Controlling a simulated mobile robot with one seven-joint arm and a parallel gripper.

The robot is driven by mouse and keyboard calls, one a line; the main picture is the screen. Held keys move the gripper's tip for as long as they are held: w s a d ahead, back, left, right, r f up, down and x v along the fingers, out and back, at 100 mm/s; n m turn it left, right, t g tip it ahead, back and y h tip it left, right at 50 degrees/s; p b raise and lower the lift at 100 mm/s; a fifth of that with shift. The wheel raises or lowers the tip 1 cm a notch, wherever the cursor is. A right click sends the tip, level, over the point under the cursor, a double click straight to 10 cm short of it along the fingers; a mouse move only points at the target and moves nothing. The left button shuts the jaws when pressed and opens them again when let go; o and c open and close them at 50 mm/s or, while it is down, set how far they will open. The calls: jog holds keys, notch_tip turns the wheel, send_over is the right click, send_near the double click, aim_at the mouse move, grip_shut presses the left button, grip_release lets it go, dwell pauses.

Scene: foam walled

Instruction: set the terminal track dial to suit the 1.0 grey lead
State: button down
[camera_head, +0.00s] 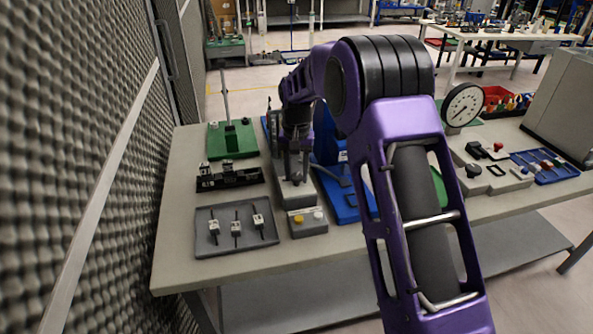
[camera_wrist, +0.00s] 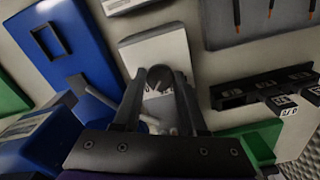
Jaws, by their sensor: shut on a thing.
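The terminal track dial sits on a pale grey block (camera_head: 305,191) below my gripper, which also shows in the wrist view (camera_wrist: 178,45). My gripper (camera_head: 295,150) points down at it. In the wrist view, my gripper (camera_wrist: 158,78) is shut on the dial's dark knob (camera_wrist: 160,73). The fingers and shadow hide much of the dial face, and I cannot read its setting. Several small white labelled blocks with dark leads lie in a grey tray (camera_head: 262,240). I cannot tell which is the 1.0 grey lead.
A black rack (camera_head: 225,178) with labelled blocks stands left of the dial block. A green base (camera_head: 215,145) with a post is behind it. A small box (camera_head: 307,229) with a yellow button stands in front. Blue fixtures (camera_head: 345,205) are close on the right. A foam wall borders the left.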

aim_at(297, 175)
jog(key=shift+m, duration=0.5)
jog(key=shift+c, duration=2.2)
grip_release()
notch_tip(297, 175, up, 18)
jog(key=p, duration=0.2)
jog(key=shift+f, duration=0.25)
